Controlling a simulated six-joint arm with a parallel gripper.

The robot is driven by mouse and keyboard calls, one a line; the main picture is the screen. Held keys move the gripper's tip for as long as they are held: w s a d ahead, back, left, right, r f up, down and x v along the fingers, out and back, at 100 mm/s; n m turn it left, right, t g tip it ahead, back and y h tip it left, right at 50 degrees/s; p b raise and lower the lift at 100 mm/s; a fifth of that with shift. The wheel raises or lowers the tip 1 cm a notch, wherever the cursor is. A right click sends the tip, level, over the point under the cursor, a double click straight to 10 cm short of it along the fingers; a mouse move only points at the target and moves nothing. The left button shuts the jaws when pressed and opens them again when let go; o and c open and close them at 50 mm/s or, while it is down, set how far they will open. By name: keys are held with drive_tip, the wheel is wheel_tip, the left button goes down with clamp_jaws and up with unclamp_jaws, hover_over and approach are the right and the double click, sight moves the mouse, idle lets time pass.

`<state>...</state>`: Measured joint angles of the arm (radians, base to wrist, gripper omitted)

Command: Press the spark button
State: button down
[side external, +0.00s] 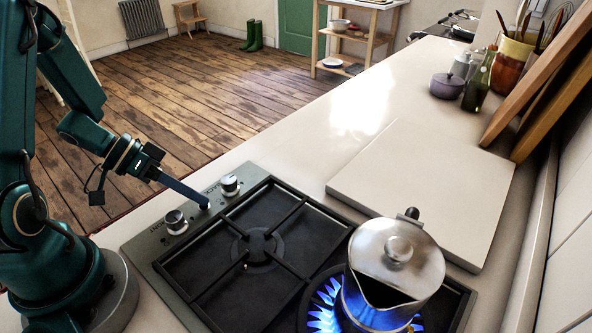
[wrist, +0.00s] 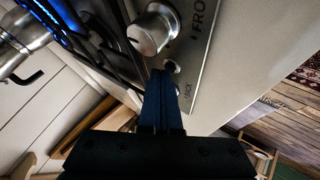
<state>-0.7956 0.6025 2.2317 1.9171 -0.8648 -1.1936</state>
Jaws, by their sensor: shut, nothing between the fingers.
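The hob (side external: 160,262) has a control strip with two silver knobs, one on the left (side external: 176,222) and one on the right (side external: 230,185). The spark button (wrist: 173,67) is a small round button beside a knob in the wrist view, next to partly readable lettering. My gripper (side external: 203,201) is shut and empty, its fingers slanting down to the strip between the two knobs. In the wrist view, my fingertips (wrist: 160,74) are right at the button and partly cover it. I cannot tell whether they touch or press it.
A metal pot (side external: 398,262) stands over a lit burner with blue flames (side external: 324,310) at the front right. The other burner (side external: 258,246) shows no flame. A pale board (side external: 425,185) lies behind the hob. A purple pot (side external: 447,86) and a green bottle (side external: 477,88) stand farther back.

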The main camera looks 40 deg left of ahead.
idle(0.3)
drive_tip(key=shift+r, duration=0.45)
wheel_tip(320, 180, up, 6)
idle(0.6)
idle(0.4)
